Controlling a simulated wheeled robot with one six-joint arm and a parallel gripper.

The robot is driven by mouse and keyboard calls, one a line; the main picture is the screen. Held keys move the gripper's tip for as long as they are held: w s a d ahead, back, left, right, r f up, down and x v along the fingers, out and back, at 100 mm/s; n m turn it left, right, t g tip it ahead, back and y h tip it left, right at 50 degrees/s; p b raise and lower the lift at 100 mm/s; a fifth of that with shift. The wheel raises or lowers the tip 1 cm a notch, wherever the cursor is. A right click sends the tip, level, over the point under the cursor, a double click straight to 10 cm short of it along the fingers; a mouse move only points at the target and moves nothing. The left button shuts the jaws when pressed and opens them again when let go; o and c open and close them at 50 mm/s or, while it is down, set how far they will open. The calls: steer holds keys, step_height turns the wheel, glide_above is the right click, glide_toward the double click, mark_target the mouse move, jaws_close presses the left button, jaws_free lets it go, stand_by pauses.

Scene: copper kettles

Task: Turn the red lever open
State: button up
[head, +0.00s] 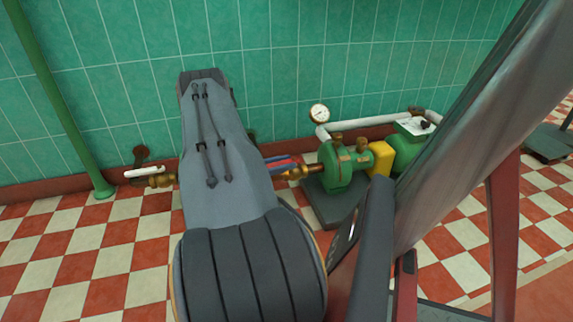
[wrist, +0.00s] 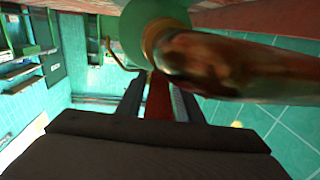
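In the wrist view, a narrow red bar (wrist: 158,97), which looks like the red lever, lies between the two dark fingers of my gripper (wrist: 160,92). It fills most of the gap, and I cannot tell whether both fingers press on it. A blurred copper-brown pipe part (wrist: 235,65) runs close beside the fingertips. In the head view, a red strip (head: 281,159) with blue beside it shows just right of my arm, next to a brass fitting (head: 295,173). My gripper is hidden behind my arm there.
A green pump (head: 343,167) with a yellow coupling (head: 381,157) stands on a dark base right of the fitting. A white-handled valve (head: 145,171) is at the left. A gauge (head: 319,112) and a green post (head: 62,110) stand by the tiled wall. Checkered floor is clear at lower left.

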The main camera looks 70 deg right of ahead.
steer(key=shift+o, duration=0.5)
steer(key=shift+w+a+f, duration=0.1)
steer(key=shift+a, duration=0.05)
steer(key=shift+p+v, duration=1.3)
steer(key=shift+v, duration=2.65)
